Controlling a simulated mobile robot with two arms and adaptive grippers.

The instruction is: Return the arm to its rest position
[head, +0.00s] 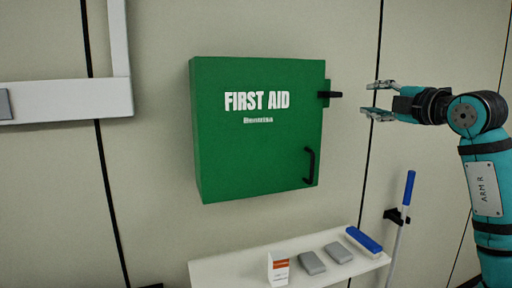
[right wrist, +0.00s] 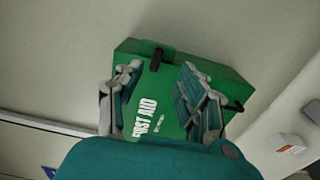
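My right arm (head: 483,180) comes in from the right edge in the head view, raised and bent. Its gripper (head: 372,99) points left and is open and empty, a little right of the green first aid cabinet (head: 250,160). The fingers are apart from the cabinet's black latch handle (head: 333,95). In the right wrist view, the open fingers (right wrist: 160,108) frame the cabinet (right wrist: 155,92) with nothing between them. My left gripper is not in view.
A white shelf (head: 240,268) below the cabinet holds a small white-and-orange box (head: 278,268), two grey boxes (head: 311,263) and a blue-topped item (head: 364,240). A blue-handled pole (head: 409,188) stands at the wall on the right. White trunking (head: 60,103) runs along the left wall.

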